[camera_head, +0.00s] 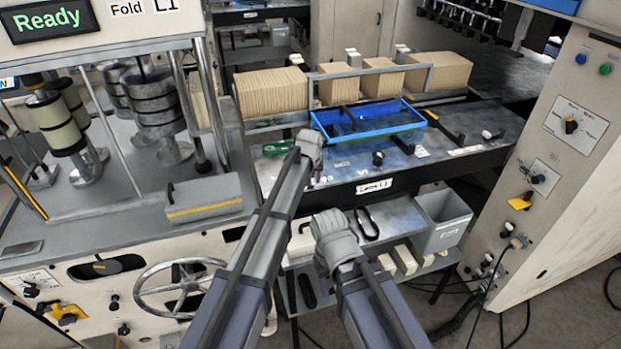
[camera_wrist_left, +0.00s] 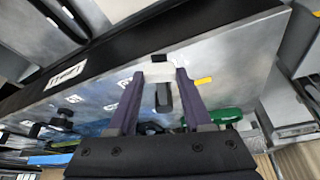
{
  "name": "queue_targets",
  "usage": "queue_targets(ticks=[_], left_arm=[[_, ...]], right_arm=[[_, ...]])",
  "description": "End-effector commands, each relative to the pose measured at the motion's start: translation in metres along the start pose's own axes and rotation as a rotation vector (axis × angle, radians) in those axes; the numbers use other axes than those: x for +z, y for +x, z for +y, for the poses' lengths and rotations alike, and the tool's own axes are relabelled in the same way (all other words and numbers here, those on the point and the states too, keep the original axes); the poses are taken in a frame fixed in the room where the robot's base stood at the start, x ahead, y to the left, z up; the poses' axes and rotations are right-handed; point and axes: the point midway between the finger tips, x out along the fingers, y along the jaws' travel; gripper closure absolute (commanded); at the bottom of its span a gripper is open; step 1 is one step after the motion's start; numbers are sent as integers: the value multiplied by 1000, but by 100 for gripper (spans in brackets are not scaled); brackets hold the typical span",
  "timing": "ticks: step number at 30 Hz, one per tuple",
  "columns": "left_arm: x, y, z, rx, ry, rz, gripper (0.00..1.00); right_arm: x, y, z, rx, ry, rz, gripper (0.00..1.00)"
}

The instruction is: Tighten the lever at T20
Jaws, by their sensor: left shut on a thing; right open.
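In the left wrist view, my left gripper (camera_wrist_left: 155,92) is shut on a small lever (camera_wrist_left: 160,72) with a pale end and a dark stem, at the edge of the grey metal table. In the head view, my left gripper (camera_head: 314,170) reaches that table edge beside the green item; its wrist hides the lever and most of the fingers. My right gripper (camera_head: 335,235) is open and held lower, in front of the under-shelf; its fingertips are hard to make out. I cannot read a T20 label in either view.
A blue tray (camera_head: 368,140) sits on the table, with a green item (camera_head: 277,147) left of it. A black knob (camera_head: 378,158) stands near the front edge. A grey bin (camera_head: 441,222) stands on the under-shelf. A handwheel (camera_head: 180,288) is at left, a control cabinet (camera_head: 560,150) at right.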

Motion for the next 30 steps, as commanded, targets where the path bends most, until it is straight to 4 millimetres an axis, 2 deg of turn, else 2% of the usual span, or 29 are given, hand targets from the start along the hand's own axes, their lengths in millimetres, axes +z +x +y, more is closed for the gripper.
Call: queue_targets(ticks=[1,6,7,30], left_arm=[[0,0,0,0,0,0,80],[0,0,0,0,0,0,99],[0,0,0,0,0,0,100],[0,0,0,0,0,0,100]], right_arm=[[0,0,0,0,0,0,45],[0,0,0,0,0,0,45],[0,0,0,0,0,0,45],[0,0,0,0,0,0,45]])
